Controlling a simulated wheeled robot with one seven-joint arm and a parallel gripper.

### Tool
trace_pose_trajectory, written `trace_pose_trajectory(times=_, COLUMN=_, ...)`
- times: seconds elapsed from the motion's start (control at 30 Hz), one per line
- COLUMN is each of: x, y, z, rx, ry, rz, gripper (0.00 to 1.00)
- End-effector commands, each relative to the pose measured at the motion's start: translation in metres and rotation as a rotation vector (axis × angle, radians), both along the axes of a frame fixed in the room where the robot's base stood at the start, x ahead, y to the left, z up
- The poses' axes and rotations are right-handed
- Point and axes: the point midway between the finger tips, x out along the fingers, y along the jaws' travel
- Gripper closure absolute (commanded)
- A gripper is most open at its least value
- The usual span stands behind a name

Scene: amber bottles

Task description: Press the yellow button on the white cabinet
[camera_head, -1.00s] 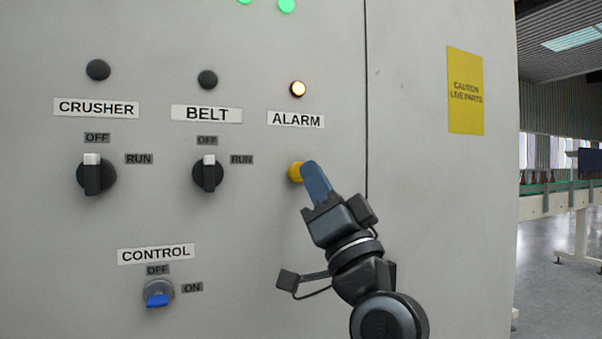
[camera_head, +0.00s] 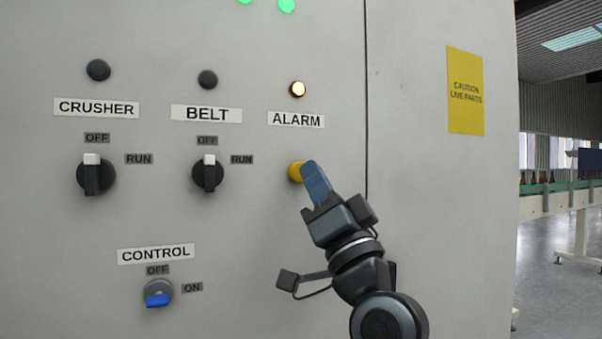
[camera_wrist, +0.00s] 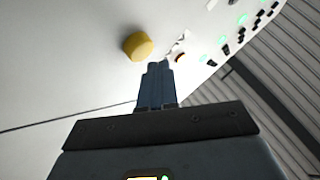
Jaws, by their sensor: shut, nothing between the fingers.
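The yellow button (camera_head: 295,172) is on the white cabinet (camera_head: 420,210), below the ALARM label (camera_head: 296,120). The alarm lamp (camera_head: 298,89) above the label is lit. My gripper (camera_head: 309,167) is shut and empty. In the head view its blue fingertips overlap the button's right side. In the wrist view the yellow button (camera_wrist: 137,46) stands out from the panel just up and left of my shut fingertips (camera_wrist: 158,66), with a small gap between them in the picture. I cannot tell whether they touch.
The crusher switch (camera_head: 95,174) and belt switch (camera_head: 208,173) stand to the left, both pointing up to OFF. The blue control switch (camera_head: 158,296) sits below them. A yellow caution sign (camera_head: 465,90) is at the right. A conveyor with bottles (camera_head: 560,190) stands beyond the cabinet.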

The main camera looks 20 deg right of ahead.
Motion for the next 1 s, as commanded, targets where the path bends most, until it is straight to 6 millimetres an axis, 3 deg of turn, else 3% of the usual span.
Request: trace_pose_trajectory(times=1.0, x=0.011, y=0.000, z=0.000, rx=0.000, ry=0.000, rz=0.000, gripper=1.00)
